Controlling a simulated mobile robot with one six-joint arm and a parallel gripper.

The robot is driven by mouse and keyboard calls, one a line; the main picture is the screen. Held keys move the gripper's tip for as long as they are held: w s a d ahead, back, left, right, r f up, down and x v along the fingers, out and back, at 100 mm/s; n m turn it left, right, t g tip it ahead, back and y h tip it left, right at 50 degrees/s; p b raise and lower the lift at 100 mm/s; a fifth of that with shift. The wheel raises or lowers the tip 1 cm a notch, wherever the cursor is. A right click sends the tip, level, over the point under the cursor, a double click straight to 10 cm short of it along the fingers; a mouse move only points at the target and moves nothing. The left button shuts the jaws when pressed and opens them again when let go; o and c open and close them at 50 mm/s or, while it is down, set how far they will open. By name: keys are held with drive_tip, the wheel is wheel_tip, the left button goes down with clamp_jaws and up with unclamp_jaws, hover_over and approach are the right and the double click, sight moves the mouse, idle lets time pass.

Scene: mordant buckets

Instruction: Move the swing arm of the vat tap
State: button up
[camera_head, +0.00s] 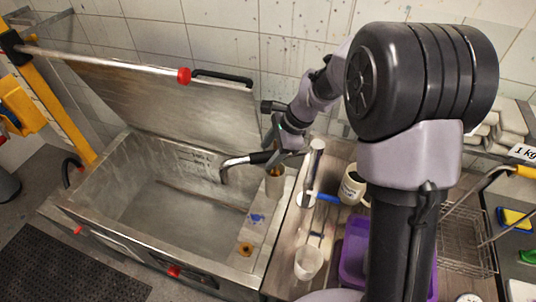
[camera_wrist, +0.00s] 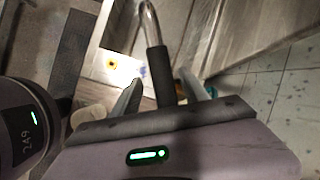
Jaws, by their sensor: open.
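The vat tap's swing arm (camera_head: 236,161) is a bent metal spout with a black sleeve, reaching left over the open steel vat (camera_head: 125,150). In the wrist view the black sleeve (camera_wrist: 159,66) runs between my fingers, with the metal spout curving away at the top. My gripper (camera_head: 277,147) is at the sleeve's right end in the head view. In the wrist view my gripper (camera_wrist: 160,86) is open, one finger on each side of the sleeve. I cannot tell whether either finger touches it. The tap's brass-coloured post (camera_head: 275,181) stands on the vat's right ledge.
The vat's raised lid (camera_head: 180,105) leans toward the tiled wall behind. A cream mug (camera_head: 352,186), a blue-handled tool (camera_head: 324,197), a white cup (camera_head: 308,263) and a purple tub (camera_head: 352,250) crowd the bench right of the vat. The vat's interior is open below the spout.

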drive_tip(key=shift+w+a+f, duration=0.3)
drive_tip(key=shift+w+f, duration=0.05)
drive_tip(key=shift+f, duration=0.35)
drive_tip(key=shift+s, duration=0.15)
drive_tip(key=shift+c, duration=0.2)
clamp_jaws()
idle(0.6)
